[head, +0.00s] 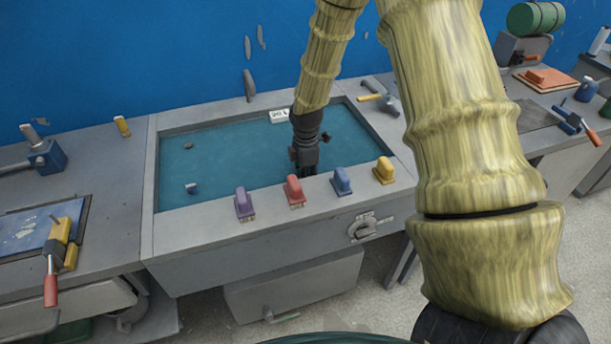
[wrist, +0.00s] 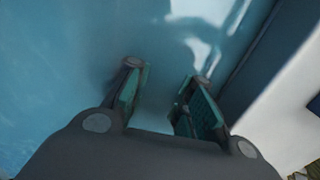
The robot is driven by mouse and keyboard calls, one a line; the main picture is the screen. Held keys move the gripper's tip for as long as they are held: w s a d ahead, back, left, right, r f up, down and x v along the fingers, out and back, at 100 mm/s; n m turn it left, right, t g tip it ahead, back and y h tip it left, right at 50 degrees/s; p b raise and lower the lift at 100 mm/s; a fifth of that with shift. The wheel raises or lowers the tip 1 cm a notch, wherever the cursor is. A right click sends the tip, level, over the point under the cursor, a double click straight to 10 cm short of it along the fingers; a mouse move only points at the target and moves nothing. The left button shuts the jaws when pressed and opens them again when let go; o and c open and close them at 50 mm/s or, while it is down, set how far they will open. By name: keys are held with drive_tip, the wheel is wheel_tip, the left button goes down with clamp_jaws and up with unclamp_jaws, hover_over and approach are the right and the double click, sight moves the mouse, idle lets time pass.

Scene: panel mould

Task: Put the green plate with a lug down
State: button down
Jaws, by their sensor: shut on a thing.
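My gripper (head: 304,164) points down into the teal-floored mould (head: 230,150), near its front right half. In the wrist view my gripper (wrist: 168,85) has its two fingers apart with green surfaces along their inner sides. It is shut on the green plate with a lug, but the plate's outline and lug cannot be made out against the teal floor. Whether the plate touches the floor cannot be told.
Purple (head: 243,204), red (head: 294,191), blue (head: 341,181) and yellow (head: 384,170) handled blocks stand along the mould's front rim. A small blue-white piece (head: 192,188) and a grey piece (head: 188,146) lie on the floor at left. A white number tag (head: 279,116) is at the back.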

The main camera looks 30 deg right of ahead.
drive_tip(key=c, duration=1.3)
unclamp_jaws()
drive_tip(key=shift+o, duration=0.2)
wheel_tip(320, 180, up, 12)
drive_tip(key=b, duration=0.1)
